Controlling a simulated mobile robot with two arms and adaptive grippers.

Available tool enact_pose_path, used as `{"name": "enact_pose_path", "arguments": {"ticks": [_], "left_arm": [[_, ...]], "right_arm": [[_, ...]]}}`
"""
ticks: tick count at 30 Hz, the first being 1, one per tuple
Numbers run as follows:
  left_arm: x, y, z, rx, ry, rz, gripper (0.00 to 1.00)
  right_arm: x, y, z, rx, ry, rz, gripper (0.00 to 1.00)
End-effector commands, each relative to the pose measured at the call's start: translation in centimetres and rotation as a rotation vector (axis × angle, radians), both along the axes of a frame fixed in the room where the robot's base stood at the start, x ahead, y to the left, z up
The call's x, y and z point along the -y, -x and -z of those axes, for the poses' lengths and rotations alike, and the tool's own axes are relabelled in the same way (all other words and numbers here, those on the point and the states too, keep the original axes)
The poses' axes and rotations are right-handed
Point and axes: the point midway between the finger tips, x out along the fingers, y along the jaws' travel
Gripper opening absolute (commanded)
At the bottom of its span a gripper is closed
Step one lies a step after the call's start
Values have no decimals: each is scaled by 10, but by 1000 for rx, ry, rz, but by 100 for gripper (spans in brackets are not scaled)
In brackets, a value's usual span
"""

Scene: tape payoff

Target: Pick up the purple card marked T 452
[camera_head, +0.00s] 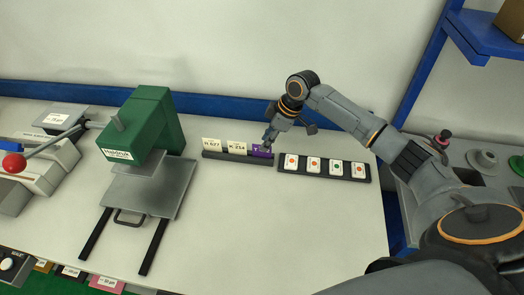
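The purple card (261,153) stands in the right end of a dark card rack (225,156) on the white table. My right gripper partly hides it, and I cannot read its marking. My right gripper (267,144) points down with its fingertips at the top of the purple card. I cannot tell whether the fingers are apart or closed on it. The card still appears to be in the rack. My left gripper is not in view.
Two cream cards (236,148) stand left of the purple one. A dark strip with several dotted white tiles (314,166) lies to the right. A green press (150,125) with a metal plate stands left. The table front right is clear.

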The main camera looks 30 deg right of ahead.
Motion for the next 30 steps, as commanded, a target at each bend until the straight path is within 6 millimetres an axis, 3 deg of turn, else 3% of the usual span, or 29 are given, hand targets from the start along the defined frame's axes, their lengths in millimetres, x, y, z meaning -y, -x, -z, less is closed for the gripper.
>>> {"name": "enact_pose_path", "arguments": {"ticks": [3, 8, 16, 20, 21, 30], "left_arm": [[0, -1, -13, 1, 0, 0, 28], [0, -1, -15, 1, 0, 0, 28], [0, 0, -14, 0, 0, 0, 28], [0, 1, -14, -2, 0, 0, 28], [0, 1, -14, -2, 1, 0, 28], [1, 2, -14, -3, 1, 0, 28]], "right_arm": [[-8, -6, 13, -5, -1, 0, 29], [-12, -11, 32, -1, -1, 1, 29], [-13, -11, 35, -1, 1, 0, 29], [-13, -11, 35, -1, 1, 0, 3], [-13, -11, 35, -1, 1, 0, 0], [-13, -11, 35, 0, 0, 0, 0]]}}
